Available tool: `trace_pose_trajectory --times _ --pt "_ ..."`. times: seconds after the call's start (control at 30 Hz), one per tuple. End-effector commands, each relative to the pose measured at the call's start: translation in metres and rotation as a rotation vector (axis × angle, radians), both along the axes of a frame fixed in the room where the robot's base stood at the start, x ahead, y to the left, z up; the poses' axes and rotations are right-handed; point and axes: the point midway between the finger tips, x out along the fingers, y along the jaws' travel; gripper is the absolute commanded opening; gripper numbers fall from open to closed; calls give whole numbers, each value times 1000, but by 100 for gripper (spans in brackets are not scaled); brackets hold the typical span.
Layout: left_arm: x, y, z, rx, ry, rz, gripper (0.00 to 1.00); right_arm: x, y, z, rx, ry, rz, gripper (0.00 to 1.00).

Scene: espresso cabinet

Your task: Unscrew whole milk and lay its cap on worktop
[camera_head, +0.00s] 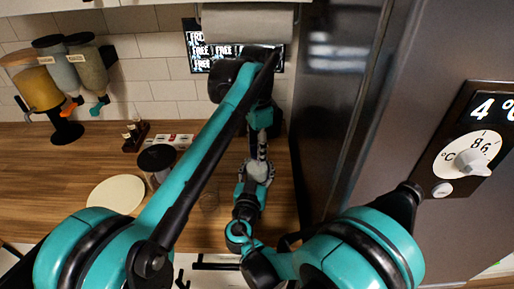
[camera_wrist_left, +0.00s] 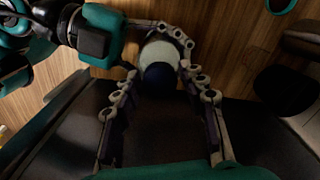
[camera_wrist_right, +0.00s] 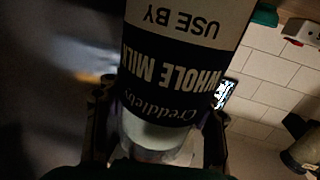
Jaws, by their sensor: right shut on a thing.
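The whole milk bottle (camera_wrist_right: 170,85) has a white body and a dark label reading "WHOLE MILK" in the right wrist view. My right gripper (camera_wrist_right: 158,115) is shut around the bottle, with a finger on each side. In the left wrist view the bottle's dark blue cap (camera_wrist_left: 160,77) faces the camera, in place on the pale bottle. My left gripper (camera_wrist_left: 161,82) is open, its fingers on either side of the cap with visible gaps. In the head view the left gripper (camera_head: 261,150) comes down from above, and the grippers largely hide the bottle.
The steel fridge (camera_head: 335,80) stands close on the right. Dispensers (camera_head: 87,67) hang at the back left.

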Motion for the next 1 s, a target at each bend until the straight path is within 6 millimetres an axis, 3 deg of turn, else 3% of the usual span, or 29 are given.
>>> trace_pose_trajectory --times 0.03,0.1,0.13,0.4,0.57,0.87,1.0 --pt "0 0 0 0 0 0 22 0 0 0 0 0 0 0" --pt "0 0 0 0 0 0 3 0 0 0 0 0 0 0" --pt "0 0 0 0 0 0 0 0 0 0 0 0 0 0" --pt "0 0 0 0 0 68 0 0 0 0 0 0 0 0" --pt "0 0 1 -1 0 376 0 0 0 0 0 0 0 0" --pt "0 0 2 0 -1 1099 0 0 0 0 0 0 -1 0" --pt "0 0 2 0 -1 1143 0 0 0 0 0 0 -1 0"
